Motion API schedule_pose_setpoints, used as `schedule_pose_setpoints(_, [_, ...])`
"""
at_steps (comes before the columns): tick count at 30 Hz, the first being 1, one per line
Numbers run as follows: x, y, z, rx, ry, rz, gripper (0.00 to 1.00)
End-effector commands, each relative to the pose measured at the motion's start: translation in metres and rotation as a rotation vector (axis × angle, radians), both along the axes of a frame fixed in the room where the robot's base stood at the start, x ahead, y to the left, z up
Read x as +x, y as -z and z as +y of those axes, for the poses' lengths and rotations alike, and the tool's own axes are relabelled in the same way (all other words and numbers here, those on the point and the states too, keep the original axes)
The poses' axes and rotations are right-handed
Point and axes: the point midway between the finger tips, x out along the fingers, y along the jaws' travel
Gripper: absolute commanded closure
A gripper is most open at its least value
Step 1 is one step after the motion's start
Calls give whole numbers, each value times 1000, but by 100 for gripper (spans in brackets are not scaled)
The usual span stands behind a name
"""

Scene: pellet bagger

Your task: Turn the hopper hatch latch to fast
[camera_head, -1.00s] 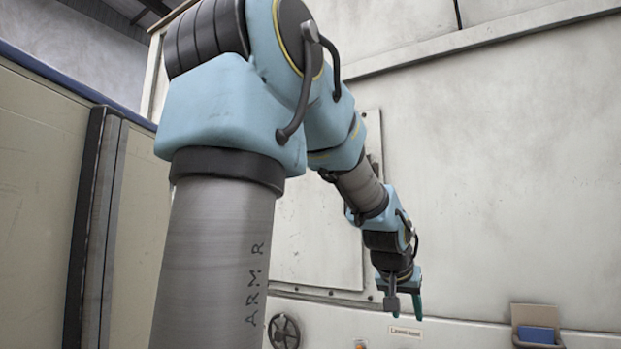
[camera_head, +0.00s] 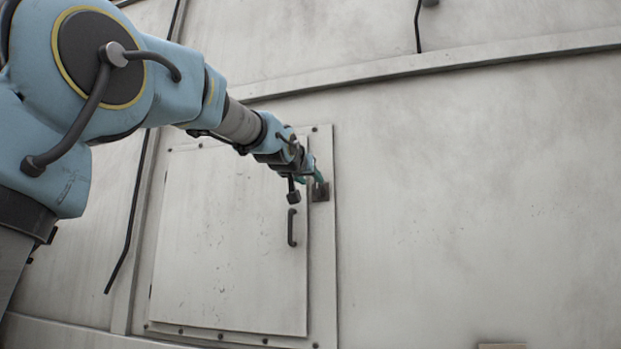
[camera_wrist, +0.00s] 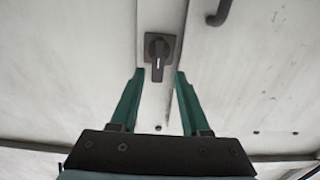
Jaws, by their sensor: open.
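The hatch latch (camera_wrist: 159,52) is a dark knob with a pale mark on a square dark plate, seen at the top middle of the wrist view. In the head view the latch plate (camera_head: 320,191) is on the frame just right of the hopper hatch (camera_head: 225,245), a pale flat panel. My gripper (camera_wrist: 155,74) has two green fingers, open and empty, pointing at the latch, with one finger to each side below it. In the head view my gripper (camera_head: 313,177) is close to the plate and partly covers it. Contact cannot be told.
A dark handle (camera_head: 292,228) is on the hatch's right side; a dark handle (camera_wrist: 219,14) also shows in the wrist view. A ledge (camera_head: 430,67) crosses the wall above. A dark rod (camera_head: 127,235) runs down left of the hatch. The wall on the right is clear.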

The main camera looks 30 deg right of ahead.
Motion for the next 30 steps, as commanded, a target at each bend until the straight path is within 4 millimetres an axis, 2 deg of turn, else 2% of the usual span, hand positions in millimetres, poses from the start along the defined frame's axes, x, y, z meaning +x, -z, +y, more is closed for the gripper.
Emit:
schedule_pose_setpoints(3, [18, -4, -15, 3, -3, 3, 54])
schedule_pose_setpoints(9, [34, -1, -31, 1, -1, 1, 54])
schedule_pose_setpoints(21, [39, 0, -35, -1, -1, 1, 54])
schedule_pose_setpoints(30, [38, 0, -35, 0, 0, 0, 88])
